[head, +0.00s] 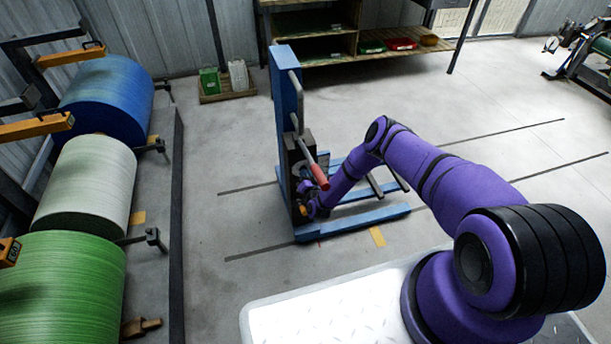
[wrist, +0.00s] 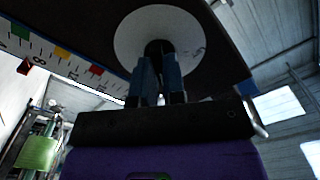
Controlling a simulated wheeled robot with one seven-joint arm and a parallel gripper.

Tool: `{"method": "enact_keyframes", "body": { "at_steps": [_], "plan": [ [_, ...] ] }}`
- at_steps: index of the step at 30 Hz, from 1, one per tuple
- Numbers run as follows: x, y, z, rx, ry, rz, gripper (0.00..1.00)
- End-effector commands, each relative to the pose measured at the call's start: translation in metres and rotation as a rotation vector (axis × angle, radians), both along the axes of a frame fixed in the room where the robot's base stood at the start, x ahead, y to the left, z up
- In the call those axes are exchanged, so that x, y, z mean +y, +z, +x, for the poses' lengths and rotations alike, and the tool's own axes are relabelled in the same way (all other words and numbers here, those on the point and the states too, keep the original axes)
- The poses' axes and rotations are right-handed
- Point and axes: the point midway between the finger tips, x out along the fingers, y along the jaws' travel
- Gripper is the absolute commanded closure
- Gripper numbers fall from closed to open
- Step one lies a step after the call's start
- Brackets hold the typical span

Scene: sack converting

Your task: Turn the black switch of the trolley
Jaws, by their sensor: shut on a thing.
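The blue trolley (head: 283,120) stands on the floor in the middle of the head view, with a red-ended lever on its column. My gripper (head: 304,208) is low against the column, small and partly hidden there. In the wrist view, my gripper's two fingers (wrist: 160,85) are shut on the black switch (wrist: 157,47), which sticks out from the middle of a round white disc (wrist: 190,30). The fingers hide most of the switch, so its turn angle is hard to tell. A white scale with coloured marks (wrist: 65,55) runs beside the disc on a dark panel.
Large blue, white and green rolls (head: 82,185) fill the left side on a rack. A wooden shelf (head: 340,55) with bins stands at the back. A small crate (head: 228,94) with green and white containers is on the floor behind the trolley.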

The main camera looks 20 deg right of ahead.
Motion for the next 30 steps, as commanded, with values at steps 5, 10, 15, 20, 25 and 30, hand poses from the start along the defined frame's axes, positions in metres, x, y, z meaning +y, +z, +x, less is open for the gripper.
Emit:
{"method": "enact_keyframes", "body": {
  "at_steps": [5, 10, 15, 20, 25, 30],
  "plan": [
    [0.0000, -0.0011, -0.0011, 0.002, 0.000, 0.091, 1.00],
    [-0.0003, -0.0012, -0.0011, 0.003, 0.000, 0.142, 1.00],
    [-0.0004, -0.0013, -0.0011, 0.003, 0.000, 0.165, 1.00],
    [-0.0004, -0.0014, -0.0012, 0.003, 0.000, 0.170, 1.00],
    [-0.0003, -0.0015, -0.0012, 0.003, 0.000, 0.170, 1.00],
    [-0.0003, -0.0012, -0.0011, 0.003, 0.000, 0.170, 0.66]
  ]
}}
